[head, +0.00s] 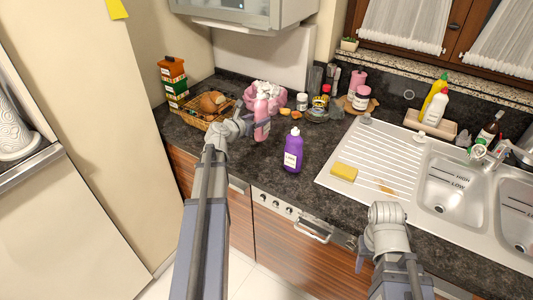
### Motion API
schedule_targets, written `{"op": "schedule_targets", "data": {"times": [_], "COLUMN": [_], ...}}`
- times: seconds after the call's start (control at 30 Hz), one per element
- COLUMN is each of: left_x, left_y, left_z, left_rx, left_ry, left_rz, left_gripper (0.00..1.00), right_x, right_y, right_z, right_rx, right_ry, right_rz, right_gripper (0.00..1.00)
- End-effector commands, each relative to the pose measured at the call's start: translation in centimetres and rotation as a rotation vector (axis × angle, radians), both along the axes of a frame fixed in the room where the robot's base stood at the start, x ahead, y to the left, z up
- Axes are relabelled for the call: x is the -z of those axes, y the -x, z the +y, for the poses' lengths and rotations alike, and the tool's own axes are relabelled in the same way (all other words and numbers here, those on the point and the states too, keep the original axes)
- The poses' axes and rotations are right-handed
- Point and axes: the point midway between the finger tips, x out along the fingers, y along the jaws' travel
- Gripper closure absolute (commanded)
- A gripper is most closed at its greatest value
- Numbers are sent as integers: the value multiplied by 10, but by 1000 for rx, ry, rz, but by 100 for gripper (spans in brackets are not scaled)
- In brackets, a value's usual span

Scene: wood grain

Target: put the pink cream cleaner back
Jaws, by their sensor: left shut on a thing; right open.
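The pink cream cleaner (262,131) is a pink bottle, upright over the dark counter in front of a pink bowl. My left gripper (257,124) is shut on it from the left side. I cannot tell whether its base touches the counter. A beige holder (447,130) behind the sink carries a yellow bottle (439,82) and a white bottle (435,107). My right gripper (366,250) is open and empty at the counter's front edge, with its fingers partly hidden by the arm.
A purple bottle (293,158) stands on the counter between the pink bottle and the sink's drainboard (362,150). A yellow sponge (344,172) lies on the drainboard. A bread basket (205,119), the pink bowl (279,98) and several jars crowd the back left.

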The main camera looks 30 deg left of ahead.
Motion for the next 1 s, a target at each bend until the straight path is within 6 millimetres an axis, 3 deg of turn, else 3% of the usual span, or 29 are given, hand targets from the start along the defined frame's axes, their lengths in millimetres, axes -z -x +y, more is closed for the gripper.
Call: {"op": "schedule_targets", "data": {"times": [0.27,0.63,1.0], "left_x": [9,61,72], "left_y": [0,0,0], "left_z": [0,0,0], "left_rx": [-1,0,0], "left_ry": [1,1,1], "left_rz": [-1,-1,-1], "left_gripper": [100,100,100], "right_x": [9,61,72], "right_y": [0,0,0], "right_z": [0,0,0], "right_rx": [0,0,0], "right_ry": [0,0,0], "right_rz": [0,0,0], "right_gripper": [50,50,50]}}
